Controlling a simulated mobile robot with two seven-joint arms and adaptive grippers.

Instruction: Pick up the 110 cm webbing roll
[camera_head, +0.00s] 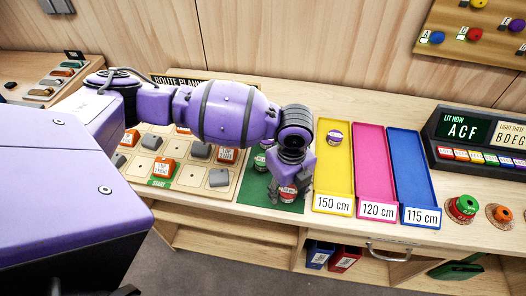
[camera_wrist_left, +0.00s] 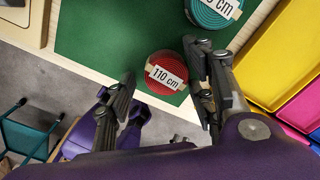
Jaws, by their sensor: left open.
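The 110 cm webbing roll (camera_wrist_left: 164,73) is a red roll with a white label, lying near the front edge of the green mat (camera_wrist_left: 100,35). In the head view the red roll (camera_head: 288,193) shows under my left gripper (camera_head: 290,188). In the left wrist view my left gripper (camera_wrist_left: 165,100) is open, with one finger on each side of the roll's near side. I cannot tell whether the fingers touch it. A teal roll (camera_wrist_left: 213,8) lies just behind it, its label partly cut off. My right gripper does not show.
Yellow, pink and blue trays (camera_head: 415,180) marked 150, 120 and 115 cm stand right of the mat. A purple roll (camera_head: 334,137) sits in the yellow tray. A route-planning board (camera_head: 130,175) with blocks lies to the left. Open shelves are below the counter's front edge.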

